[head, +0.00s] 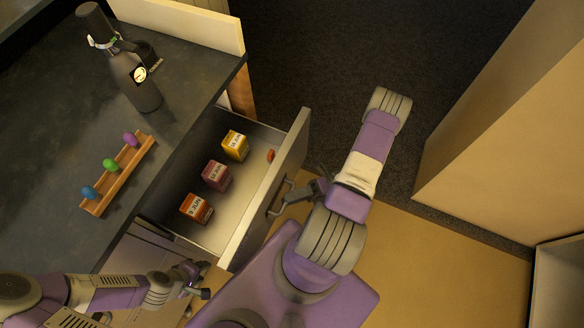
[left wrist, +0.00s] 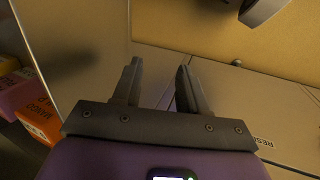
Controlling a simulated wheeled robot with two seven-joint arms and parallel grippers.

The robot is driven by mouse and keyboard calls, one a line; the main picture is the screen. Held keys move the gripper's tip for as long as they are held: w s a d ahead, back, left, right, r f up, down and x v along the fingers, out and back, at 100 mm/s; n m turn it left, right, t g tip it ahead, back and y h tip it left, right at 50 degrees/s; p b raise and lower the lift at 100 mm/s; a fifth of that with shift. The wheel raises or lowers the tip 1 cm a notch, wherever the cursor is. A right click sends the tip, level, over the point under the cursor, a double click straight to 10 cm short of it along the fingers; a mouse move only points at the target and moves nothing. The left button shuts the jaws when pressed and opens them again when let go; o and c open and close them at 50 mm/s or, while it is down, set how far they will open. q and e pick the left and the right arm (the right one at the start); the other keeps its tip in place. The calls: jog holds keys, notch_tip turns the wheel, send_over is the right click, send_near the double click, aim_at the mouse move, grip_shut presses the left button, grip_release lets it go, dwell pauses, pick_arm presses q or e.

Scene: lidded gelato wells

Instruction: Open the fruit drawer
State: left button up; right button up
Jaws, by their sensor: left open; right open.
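A drawer (head: 236,195) stands pulled out from under the dark counter, its inside showing. It holds a yellow box (head: 235,145), a pink box (head: 216,176) and an orange box (head: 196,209), plus a small orange piece (head: 270,156). Its dark bar handle (head: 276,201) is on the outer face of the front. My right gripper (head: 287,197) is open at the handle; I cannot tell whether it touches. My left gripper (head: 195,279) is open and empty, near the drawer's near side. Its fingers show apart in the left wrist view (left wrist: 158,85).
The counter (head: 60,130) carries a dark dispenser bottle (head: 135,80) and a wooden rack (head: 118,175) with three coloured egg-shaped pieces. A pale panel (left wrist: 255,110) with a partly hidden label lies beyond my left fingers. A large tan block (head: 510,120) stands at right; dark floor is clear between.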

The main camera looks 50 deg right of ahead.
jog(key=v, duration=0.7)
jog(key=shift+d, duration=0.25)
jog(key=shift+s, duration=0.15)
